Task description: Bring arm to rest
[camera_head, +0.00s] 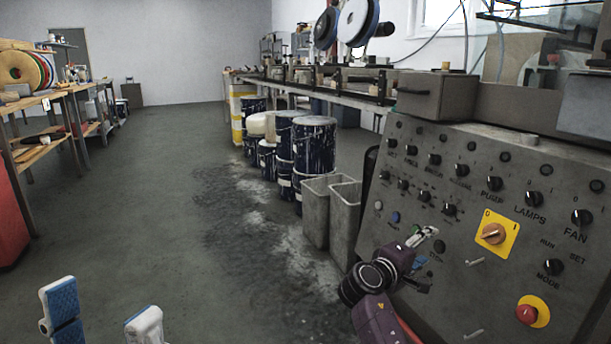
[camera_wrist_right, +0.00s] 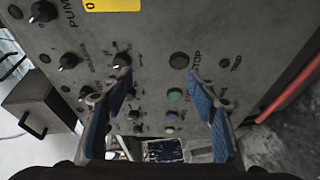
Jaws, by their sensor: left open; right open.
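My right arm reaches in at the lower right of the head view. Its gripper (camera_head: 424,240) is close to the grey control panel (camera_head: 460,222), near the small push buttons at the panel's left. In the right wrist view my right gripper (camera_wrist_right: 157,92) is open, with two blue-padded fingers apart and nothing between them but the panel face behind. A green button (camera_wrist_right: 174,94) and a blue button (camera_wrist_right: 172,115) show between the fingers. I cannot tell whether a fingertip touches the panel. My left gripper (camera_head: 103,312) is open and empty at the bottom left of the head view.
The panel carries several knobs, a yellow-backed rotary switch (camera_head: 493,234) and a red emergency button (camera_head: 527,313). Grey bins (camera_head: 318,210) and dark blue drums (camera_head: 313,150) stand left of it. Workbenches (camera_head: 45,148) line the left wall. The floor between (camera_head: 130,190) is clear.

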